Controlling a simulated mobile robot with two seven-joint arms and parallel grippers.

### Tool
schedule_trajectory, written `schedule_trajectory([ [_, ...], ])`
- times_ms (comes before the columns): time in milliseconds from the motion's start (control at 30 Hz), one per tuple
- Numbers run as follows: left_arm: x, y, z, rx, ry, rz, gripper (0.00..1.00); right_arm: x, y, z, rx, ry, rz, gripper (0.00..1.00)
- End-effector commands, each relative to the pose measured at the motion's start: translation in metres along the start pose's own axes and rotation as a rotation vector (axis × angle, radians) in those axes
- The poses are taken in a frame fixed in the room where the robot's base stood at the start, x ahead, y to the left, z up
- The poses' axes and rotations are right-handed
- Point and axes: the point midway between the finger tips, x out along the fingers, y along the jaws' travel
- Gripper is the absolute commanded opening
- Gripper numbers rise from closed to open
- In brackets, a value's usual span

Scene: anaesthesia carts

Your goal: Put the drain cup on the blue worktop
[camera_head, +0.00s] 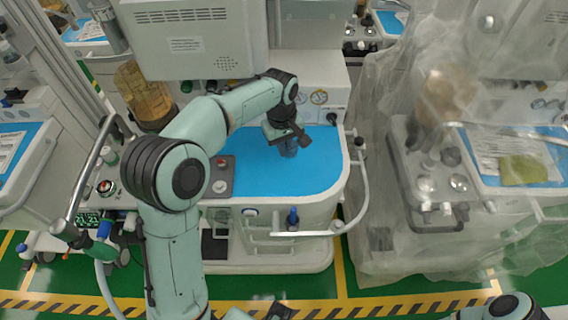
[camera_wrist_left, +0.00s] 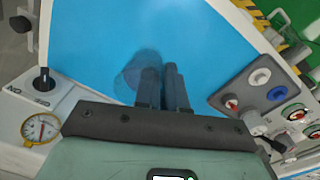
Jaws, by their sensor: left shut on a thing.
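The drain cup (camera_head: 288,147) is a small, see-through bluish cup at the blue worktop (camera_head: 320,172), right of its middle. My left gripper (camera_head: 290,136) reaches down over the worktop from the upper left and is shut on the cup. In the left wrist view the cup (camera_wrist_left: 136,72) shows faintly against the blue, beside and partly behind the narrow-set fingers (camera_wrist_left: 162,78). The cup looks low over or on the surface; I cannot tell whether its base touches. My right gripper does not show clearly.
A grey panel (camera_head: 220,178) borders the worktop on the left. A large monitor housing (camera_head: 195,40) hangs above the back. A white rail (camera_head: 362,190) curves round the right end. A plastic-draped cart (camera_head: 440,180) stands to the right. Blue surface around the cup is bare.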

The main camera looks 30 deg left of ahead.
Motion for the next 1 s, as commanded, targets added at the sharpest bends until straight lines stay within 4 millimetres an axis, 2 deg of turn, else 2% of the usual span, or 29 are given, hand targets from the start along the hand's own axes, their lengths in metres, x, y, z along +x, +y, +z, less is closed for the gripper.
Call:
schedule_trajectory([
  [33,0.009,-0.001,0.000,0.000,-0.001,-0.001,0.00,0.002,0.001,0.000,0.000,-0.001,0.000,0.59],
  [267,0.028,-0.002,0.000,0.001,0.000,-0.001,0.00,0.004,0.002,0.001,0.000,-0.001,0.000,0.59],
  [400,0.054,-0.004,0.000,0.000,-0.002,-0.003,0.00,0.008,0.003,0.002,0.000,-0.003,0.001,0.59],
  [533,0.071,-0.004,0.000,0.001,0.000,0.000,0.00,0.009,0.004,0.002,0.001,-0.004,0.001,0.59],
  [1000,0.079,-0.004,0.000,0.001,0.001,0.001,0.00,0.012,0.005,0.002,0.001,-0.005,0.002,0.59],
])
